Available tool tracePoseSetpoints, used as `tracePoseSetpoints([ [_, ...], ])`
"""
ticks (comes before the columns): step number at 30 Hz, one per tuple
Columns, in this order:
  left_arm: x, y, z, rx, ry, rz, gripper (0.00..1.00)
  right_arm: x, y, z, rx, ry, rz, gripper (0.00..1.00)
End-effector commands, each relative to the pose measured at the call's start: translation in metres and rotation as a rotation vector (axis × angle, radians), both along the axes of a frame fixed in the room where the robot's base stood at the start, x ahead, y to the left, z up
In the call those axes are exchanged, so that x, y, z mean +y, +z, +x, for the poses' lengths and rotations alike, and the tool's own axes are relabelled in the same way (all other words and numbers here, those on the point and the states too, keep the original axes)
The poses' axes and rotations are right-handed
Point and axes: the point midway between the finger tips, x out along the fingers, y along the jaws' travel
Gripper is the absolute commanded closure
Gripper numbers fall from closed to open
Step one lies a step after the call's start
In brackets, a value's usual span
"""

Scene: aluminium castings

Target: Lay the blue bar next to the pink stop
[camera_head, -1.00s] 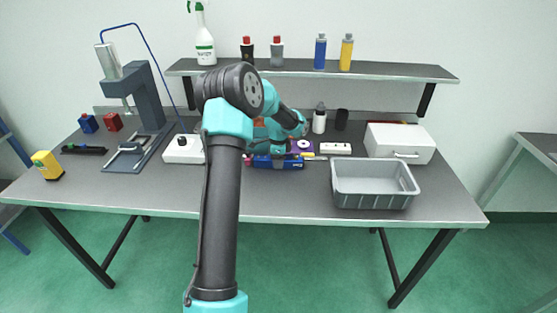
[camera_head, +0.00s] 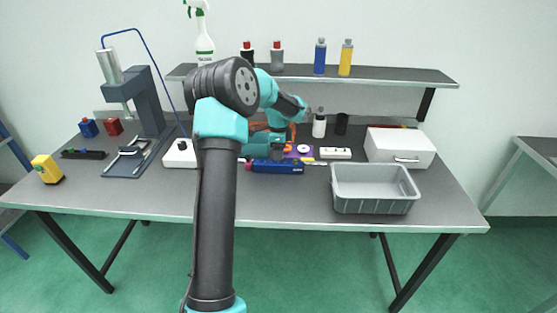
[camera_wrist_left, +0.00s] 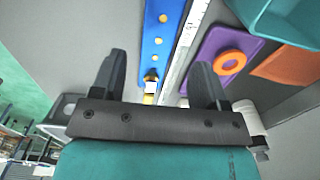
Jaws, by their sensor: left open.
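The blue bar (camera_head: 277,167) lies on the grey bench in the head view, its left end close to the small pink stop (camera_head: 249,167); I cannot tell whether they touch. In the left wrist view the blue bar (camera_wrist_left: 163,35), with a row of pale round spots, runs away from the gripper. My left gripper (camera_wrist_left: 160,75) is open, its fingers apart and nothing clamped between them. In the head view the left gripper (camera_head: 277,150) is small, just behind the bar, partly hidden by my arm. The pink stop is not visible in the wrist view. My right gripper is not in view.
A steel ruler (camera_wrist_left: 186,45) lies alongside the bar. The bench front left of the bin is clear.

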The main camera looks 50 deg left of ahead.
Motion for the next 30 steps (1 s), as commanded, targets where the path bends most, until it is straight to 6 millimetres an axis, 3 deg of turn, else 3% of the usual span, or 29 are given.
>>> tracePoseSetpoints([
  [6,0.000,0.040,0.000,0.000,-0.001,0.000,0.32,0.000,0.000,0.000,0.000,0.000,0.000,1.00],
  [12,-0.001,0.060,-0.001,0.004,-0.001,-0.002,0.32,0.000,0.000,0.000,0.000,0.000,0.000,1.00],
  [30,-0.001,0.062,-0.001,0.005,-0.001,-0.003,0.32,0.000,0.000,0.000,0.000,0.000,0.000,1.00],
])
